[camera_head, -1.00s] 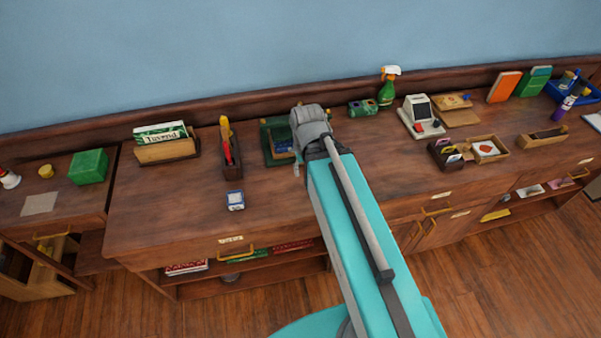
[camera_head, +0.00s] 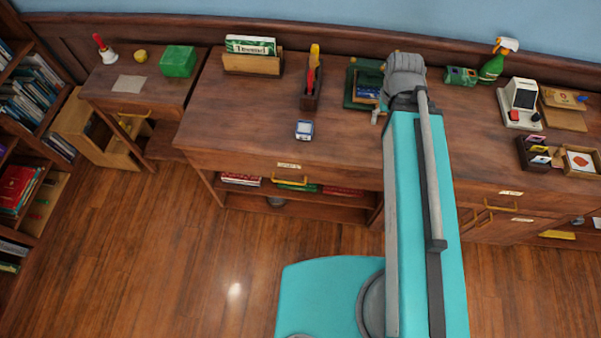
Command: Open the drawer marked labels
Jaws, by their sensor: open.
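A wide shallow drawer with a pale label plate (camera_head: 289,165) and a yellow handle (camera_head: 292,182) is in the middle desk's front, shut. Another drawer to the right has a pale plate (camera_head: 510,193) and a yellow handle (camera_head: 502,206). The writing on both plates is too small to read, so I cannot tell which is marked labels. My teal arm reaches up over the desk. Only a small grey tip of my gripper (camera_head: 375,117) shows, left of the arm, above the desk and beyond the drawer fronts. The arm hides the rest.
The desk (camera_head: 240,125) carries a card holder (camera_head: 252,63), a pen box (camera_head: 312,98), a small blue-white box (camera_head: 304,130) and a green tray (camera_head: 362,98). A smaller desk (camera_head: 165,98) stands left, with a pulled-out wooden compartment below. Open floor (camera_head: 220,270) lies in front.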

